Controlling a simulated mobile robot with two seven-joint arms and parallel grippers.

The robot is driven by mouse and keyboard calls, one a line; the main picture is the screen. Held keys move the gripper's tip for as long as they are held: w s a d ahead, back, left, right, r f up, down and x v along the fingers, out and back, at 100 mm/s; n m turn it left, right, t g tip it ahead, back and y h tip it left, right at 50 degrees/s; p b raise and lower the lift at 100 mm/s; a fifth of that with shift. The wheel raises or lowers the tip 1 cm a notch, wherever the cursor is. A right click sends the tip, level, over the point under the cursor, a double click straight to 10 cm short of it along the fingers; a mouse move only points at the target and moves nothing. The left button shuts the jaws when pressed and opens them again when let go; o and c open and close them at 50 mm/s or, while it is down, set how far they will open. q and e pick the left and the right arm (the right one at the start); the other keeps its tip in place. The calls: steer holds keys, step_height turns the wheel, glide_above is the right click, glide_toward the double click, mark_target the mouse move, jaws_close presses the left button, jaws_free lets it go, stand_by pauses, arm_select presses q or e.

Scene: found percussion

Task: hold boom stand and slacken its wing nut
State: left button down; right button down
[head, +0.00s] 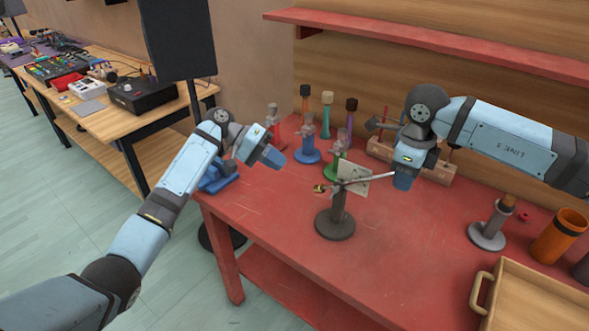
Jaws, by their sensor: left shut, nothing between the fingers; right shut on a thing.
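The boom stand has a dark round base (336,225) and a short upright post on the red table. Its thin light boom rod (375,177) runs across the post top, with a pale plate (355,179) beside it. A small brass-coloured piece (320,188) is at the rod's left end. The wing nut is too small to make out for certain. My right gripper (403,181) is shut on the rod's right end; its fingertips hide the grip. My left gripper (272,157) is shut and empty, above the table's left part, up and left of the stand and apart from it.
Several coloured stands, including a blue one (307,152), are behind. A wooden rack (437,171) is behind my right gripper. A grey-based stand (487,237), an orange cup (558,236) and a wooden tray (530,307) are at right. The table front (290,255) is clear.

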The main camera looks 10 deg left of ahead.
arm_select(q)
steer(key=shift+a+r, duration=0.15)
steer(key=shift+a, duration=0.25)
arm_select(e)
steer(key=shift+f, duration=0.1)
arm_select(q)
steer(key=shift+w, duration=0.1)
arm_select(e)
steer(key=c, duration=0.9)
jaws_free()
steer(key=shift+w, duration=0.1)
steer(key=shift+o, duration=0.2)
